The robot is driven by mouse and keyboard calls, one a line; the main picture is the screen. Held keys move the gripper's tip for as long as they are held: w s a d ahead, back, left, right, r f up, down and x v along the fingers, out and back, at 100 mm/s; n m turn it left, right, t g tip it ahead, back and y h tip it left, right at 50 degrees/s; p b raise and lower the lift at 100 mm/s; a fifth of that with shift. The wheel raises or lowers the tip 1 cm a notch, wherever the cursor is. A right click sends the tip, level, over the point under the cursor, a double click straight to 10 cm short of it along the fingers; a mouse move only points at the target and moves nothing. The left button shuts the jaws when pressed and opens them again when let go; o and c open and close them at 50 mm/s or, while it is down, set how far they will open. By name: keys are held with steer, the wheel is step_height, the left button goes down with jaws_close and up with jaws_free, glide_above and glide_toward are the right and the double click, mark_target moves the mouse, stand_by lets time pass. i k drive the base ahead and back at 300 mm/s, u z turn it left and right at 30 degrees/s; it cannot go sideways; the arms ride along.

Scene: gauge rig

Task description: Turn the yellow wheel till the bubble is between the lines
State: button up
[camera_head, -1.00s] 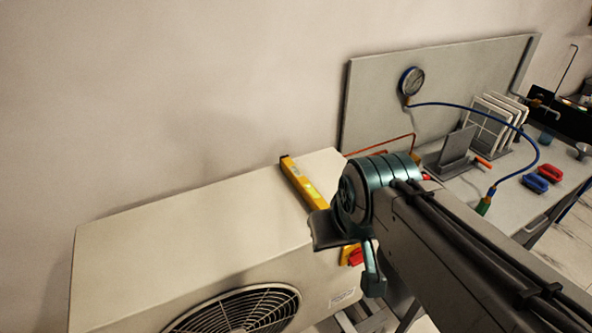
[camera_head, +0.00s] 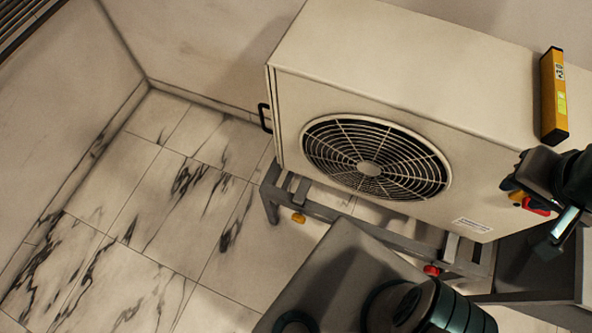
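A small yellow wheel (camera_head: 298,218) sits on the stand's leg at the left, below the white fan unit. A yellow spirit level (camera_head: 553,95) lies on top of the unit near its right end. Its greenish vial (camera_head: 561,103) shows, but the bubble and lines are too small to make out. My gripper (camera_head: 531,217) is at the right edge, in front of the unit's right end, far from the yellow wheel. Its two dark fingers appear apart, with nothing held. Red and yellow handles (camera_head: 535,207) show between or behind them; contact cannot be told.
The white fan unit (camera_head: 450,75) rests on a grey stand (camera_head: 345,216). A red wheel (camera_head: 431,270) sits on the stand at the right. A black handle (camera_head: 264,118) sticks out from the unit's left end. The marble floor (camera_head: 130,240) at the left is clear.

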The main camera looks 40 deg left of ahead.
mark_target(298, 217)
steer(key=k, duration=0.4)
steer(key=z, duration=0.5)
steer(key=i, duration=0.6)
steer(key=u, duration=1.75)
